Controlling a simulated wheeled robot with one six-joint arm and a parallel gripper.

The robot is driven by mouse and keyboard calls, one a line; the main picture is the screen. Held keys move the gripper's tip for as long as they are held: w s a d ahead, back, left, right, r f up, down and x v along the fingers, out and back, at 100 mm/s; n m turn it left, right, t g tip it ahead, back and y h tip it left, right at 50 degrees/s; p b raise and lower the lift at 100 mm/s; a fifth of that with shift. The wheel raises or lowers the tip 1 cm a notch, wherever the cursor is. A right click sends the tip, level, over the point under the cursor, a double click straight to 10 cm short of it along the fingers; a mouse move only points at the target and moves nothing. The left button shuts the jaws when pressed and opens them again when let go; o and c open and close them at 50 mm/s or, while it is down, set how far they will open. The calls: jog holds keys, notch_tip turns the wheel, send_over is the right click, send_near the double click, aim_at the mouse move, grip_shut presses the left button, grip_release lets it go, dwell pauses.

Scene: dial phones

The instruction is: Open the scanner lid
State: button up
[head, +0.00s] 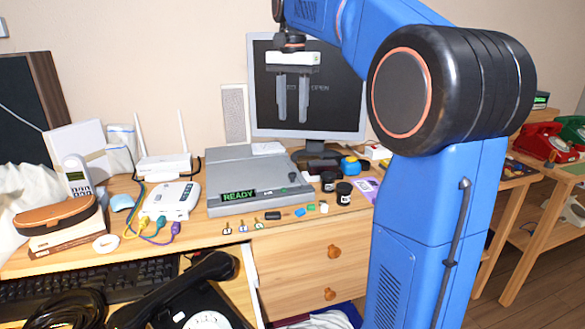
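The scanner (250,182) is a flat grey box on the wooden desk, with a green "READY" display on its front left edge. Its lid (240,165) looks shut and lies flat. My gripper (292,118) hangs pointing down in front of the monitor, above and to the right of the scanner, apart from it. Its two fingers are spread with a gap between them, and nothing shows between them.
The monitor (345,120) stands behind the scanner. A white router (163,163) and a modem (172,200) with cables are left of it. Small black jars (343,192) stand at its right. A drawer below is pulled out, with a dial phone (205,319) in front.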

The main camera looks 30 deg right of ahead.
aim_at(292, 173)
notch_tip(292, 173, down, 17)
jog(key=shift+f, duration=0.1)
dwell(0.6)
grip_shut()
